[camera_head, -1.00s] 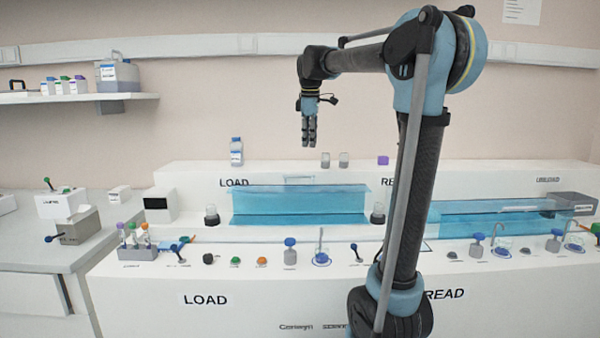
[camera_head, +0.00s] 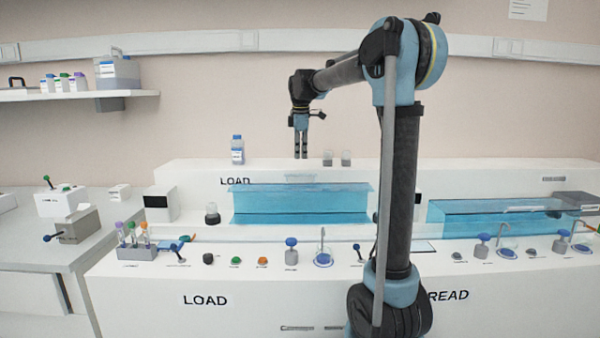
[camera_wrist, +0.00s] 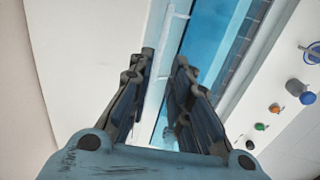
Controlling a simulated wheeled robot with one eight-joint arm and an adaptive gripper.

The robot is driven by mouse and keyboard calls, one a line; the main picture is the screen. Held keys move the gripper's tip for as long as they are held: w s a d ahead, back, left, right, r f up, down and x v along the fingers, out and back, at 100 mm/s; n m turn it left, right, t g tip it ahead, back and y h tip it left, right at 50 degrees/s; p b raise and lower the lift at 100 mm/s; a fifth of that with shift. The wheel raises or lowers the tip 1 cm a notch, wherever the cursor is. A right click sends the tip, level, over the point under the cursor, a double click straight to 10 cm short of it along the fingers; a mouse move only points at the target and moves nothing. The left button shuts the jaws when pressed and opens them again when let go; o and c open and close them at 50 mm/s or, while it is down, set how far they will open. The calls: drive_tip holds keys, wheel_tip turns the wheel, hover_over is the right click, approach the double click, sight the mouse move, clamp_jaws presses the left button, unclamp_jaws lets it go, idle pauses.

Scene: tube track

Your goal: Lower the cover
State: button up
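A translucent blue cover (camera_head: 300,203) stands over the left, LOAD section of the white bench. A thin pale handle (camera_head: 300,179) shows at its top edge. In the wrist view the blue cover (camera_wrist: 207,45) runs slantwise, with the white handle (camera_wrist: 168,38) along its edge. My gripper (camera_head: 301,156) hangs pointing down above and behind the handle in the head view. In the wrist view my gripper (camera_wrist: 165,60) has its two fingers apart with nothing between them. It does not appear to touch the cover. A second blue cover (camera_head: 490,222) sits at the right section.
Several knobs, buttons and small taps line the bench front, including a blue-topped bottle (camera_head: 291,250). A tube rack (camera_head: 137,250) stands at the left. My arm hides part of the bench centre.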

drive_tip(key=f, duration=0.2)
drive_tip(key=w+f, duration=0.1)
drive_tip(key=f, duration=0.5)
drive_tip(key=shift+w, duration=0.25)
clamp_jaws()
